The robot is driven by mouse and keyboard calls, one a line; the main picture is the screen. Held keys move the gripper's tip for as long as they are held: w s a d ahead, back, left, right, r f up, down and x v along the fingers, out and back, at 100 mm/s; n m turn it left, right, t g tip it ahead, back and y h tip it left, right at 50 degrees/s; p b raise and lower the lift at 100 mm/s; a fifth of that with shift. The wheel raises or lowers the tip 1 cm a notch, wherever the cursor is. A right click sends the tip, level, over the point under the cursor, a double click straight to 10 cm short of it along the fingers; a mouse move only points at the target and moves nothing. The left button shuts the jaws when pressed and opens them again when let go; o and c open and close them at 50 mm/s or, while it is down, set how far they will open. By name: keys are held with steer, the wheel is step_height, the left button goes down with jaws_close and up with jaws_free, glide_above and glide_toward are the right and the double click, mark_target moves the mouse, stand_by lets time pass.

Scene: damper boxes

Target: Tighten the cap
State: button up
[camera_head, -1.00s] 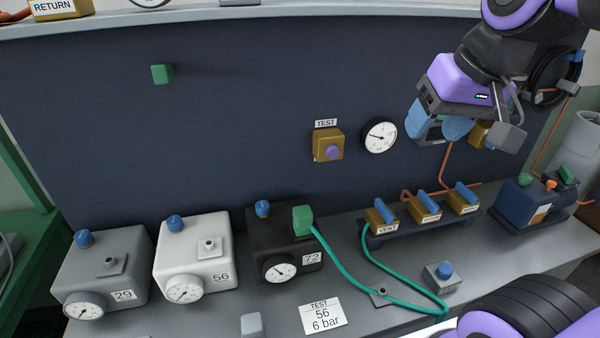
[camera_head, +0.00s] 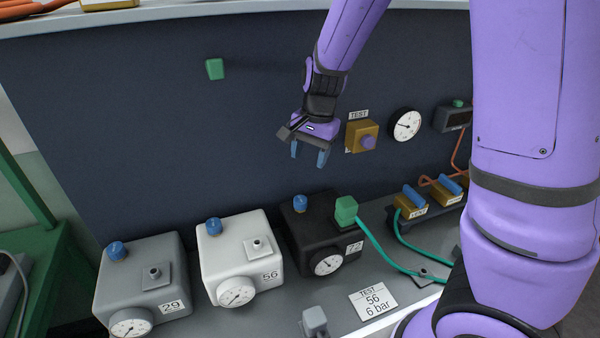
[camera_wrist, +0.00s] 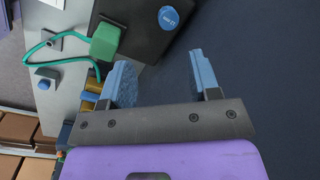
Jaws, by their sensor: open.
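Three boxes with round gauges stand on the bench in the head view: a grey box marked 29 (camera_head: 140,279), a white box marked 56 (camera_head: 233,251) and a black box marked 72 (camera_head: 316,230). Each has a blue cap on top: on the grey box (camera_head: 116,250), the white box (camera_head: 214,226) and the black box (camera_head: 300,203). A green connector with a hose (camera_head: 346,210) sits on the black box; it also shows in the wrist view (camera_wrist: 104,42). My gripper (camera_head: 309,156) is open and empty, pointing down above the black box. It touches nothing.
A card reading TEST 56, 6 bar (camera_head: 373,299) lies on the bench. A TEST button (camera_head: 362,136) and a gauge (camera_head: 407,125) are on the dark panel, right of my gripper. Valves with blue levers (camera_head: 411,203) stand at right. A green block (camera_head: 215,69) is on the panel.

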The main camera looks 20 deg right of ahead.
mark_target(300, 199)
steer(key=w+f, duration=0.1)
steer(key=f, duration=0.1)
steer(key=w+f+m+h, duration=0.1)
steer(key=f, duration=0.2)
steer(key=w+a+f+m, duration=0.1)
steer(key=f, duration=0.1)
steer(key=shift+w+f+g+h, duration=0.2)
steer(key=shift+f+g+h, duration=0.1)
steer(key=shift+f, duration=4.55)
steer(key=c, duration=0.7)
steer(key=o, duration=0.7)
steer(key=shift+c, duration=0.2)
